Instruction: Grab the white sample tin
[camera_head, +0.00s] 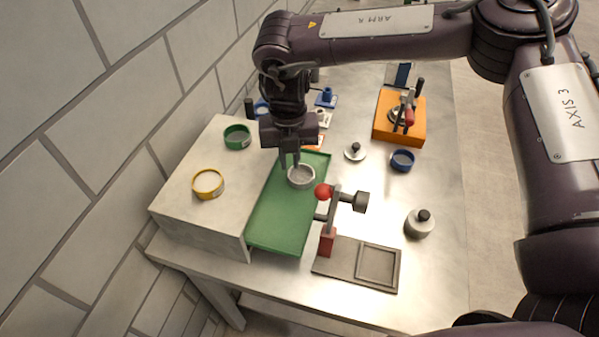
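The white sample tin (301,178), a short round open ring-like cup with a grey inside, sits on the green tray (275,225), toward its far end. My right gripper (290,161) points down at the tin's far left rim. Its fingertips are at or just above that rim; I cannot tell whether they touch it or how far apart they are. My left gripper is not in view.
A pale block (175,200) left of the tray bears a yellow tin (208,184) and a green tin (237,137). Right of the tray stand a red-knobbed lever (331,215), a blue tin (402,160) and a grey knobbed weight (419,224). An orange fixture (384,127) stands farther back.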

